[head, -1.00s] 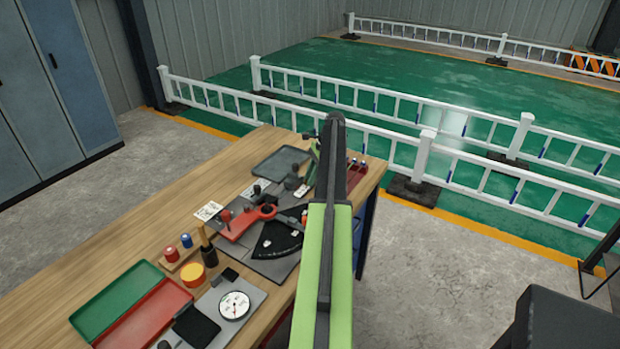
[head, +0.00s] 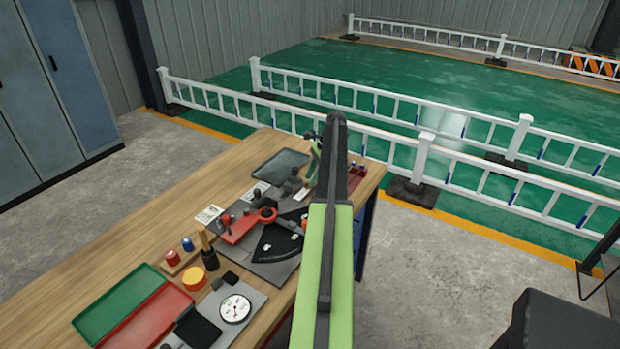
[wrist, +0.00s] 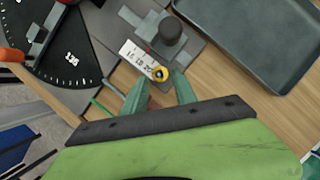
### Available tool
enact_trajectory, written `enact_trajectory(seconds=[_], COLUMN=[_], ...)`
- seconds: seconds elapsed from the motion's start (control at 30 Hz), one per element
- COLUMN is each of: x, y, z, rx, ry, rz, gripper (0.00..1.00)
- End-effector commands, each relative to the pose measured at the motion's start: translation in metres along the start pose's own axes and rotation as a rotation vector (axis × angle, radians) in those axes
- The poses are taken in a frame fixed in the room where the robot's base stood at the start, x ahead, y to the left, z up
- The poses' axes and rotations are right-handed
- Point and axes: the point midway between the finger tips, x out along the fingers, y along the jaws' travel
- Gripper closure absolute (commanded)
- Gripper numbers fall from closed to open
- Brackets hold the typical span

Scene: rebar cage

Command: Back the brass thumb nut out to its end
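The brass thumb nut (wrist: 160,73) shows in the wrist view as a small yellow ring with a dark centre. It sits at the end of a white scale strip (wrist: 138,58), by a dark block with a round knob (wrist: 170,30). My gripper (wrist: 162,75) is open, with one green fingertip on each side of the nut. Whether either fingertip touches it I cannot tell. In the head view my gripper (head: 315,162) is over the far end of the bench, partly behind my arm. The nut cannot be made out there.
A grey tray (wrist: 262,40) lies right of the block. A black graduated sector plate (wrist: 72,55) lies to the left. On the wooden bench (head: 150,232) are a red lever (head: 240,228), a dial gauge (head: 235,308) and green (head: 118,300) and red trays (head: 150,315).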

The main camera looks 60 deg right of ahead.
Motion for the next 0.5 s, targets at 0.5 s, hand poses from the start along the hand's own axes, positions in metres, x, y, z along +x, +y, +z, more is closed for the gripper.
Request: enact_trajectory(seconds=[0.5], x=[-0.133], y=[-0.001], z=[0.004], rx=[0.001], ry=[0.001], rz=[0.0], gripper=[0.66])
